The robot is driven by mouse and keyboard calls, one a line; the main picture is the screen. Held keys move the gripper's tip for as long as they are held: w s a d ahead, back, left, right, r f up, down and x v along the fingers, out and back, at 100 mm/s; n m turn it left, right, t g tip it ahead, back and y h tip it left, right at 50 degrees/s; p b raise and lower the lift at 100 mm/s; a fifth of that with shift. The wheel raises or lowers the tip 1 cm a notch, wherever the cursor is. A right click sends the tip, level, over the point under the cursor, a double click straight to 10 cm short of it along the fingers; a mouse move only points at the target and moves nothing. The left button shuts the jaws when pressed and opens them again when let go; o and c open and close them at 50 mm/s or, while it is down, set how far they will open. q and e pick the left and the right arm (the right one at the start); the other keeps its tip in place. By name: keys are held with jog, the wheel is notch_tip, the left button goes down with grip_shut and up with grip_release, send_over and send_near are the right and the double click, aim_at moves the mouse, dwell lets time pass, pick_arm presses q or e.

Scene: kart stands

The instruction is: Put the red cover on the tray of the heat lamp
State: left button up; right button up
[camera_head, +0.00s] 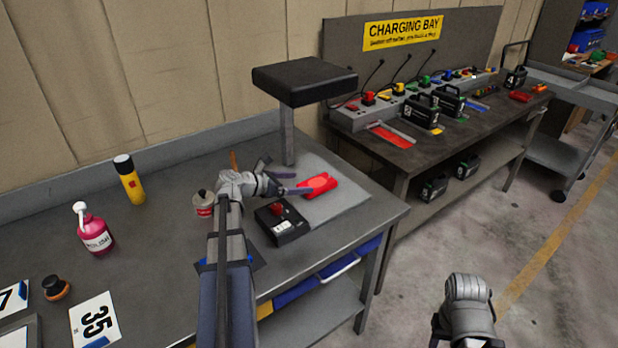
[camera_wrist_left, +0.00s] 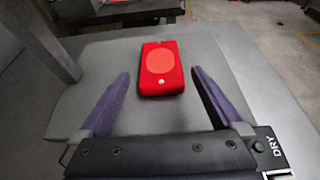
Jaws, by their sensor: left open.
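The red cover (camera_head: 317,186) lies on the grey tray (camera_head: 343,203) of the heat lamp. The heat lamp's black head (camera_head: 304,80) is held above the tray on a post. In the left wrist view the red cover (camera_wrist_left: 161,69) lies flat on the tray (camera_wrist_left: 215,55), with a lighter round patch on top. My left gripper (camera_head: 292,184) is open just behind the cover, its fingers (camera_wrist_left: 157,85) apart on either side and not touching it. My right gripper is hidden; only part of the right arm shows at the bottom right of the head view.
A black control box with a red knob (camera_head: 281,209) stands at the tray's near edge. A small can (camera_head: 203,203), a yellow bottle (camera_head: 130,180) and a pink bottle (camera_head: 93,229) stand to the left. The charging bench (camera_head: 440,155) is to the right.

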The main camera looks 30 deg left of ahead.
pick_arm(q)
jog(key=shift+p+v, duration=0.4)
jog(key=shift+v, duration=1.2)
jog(key=shift+d, duration=0.1)
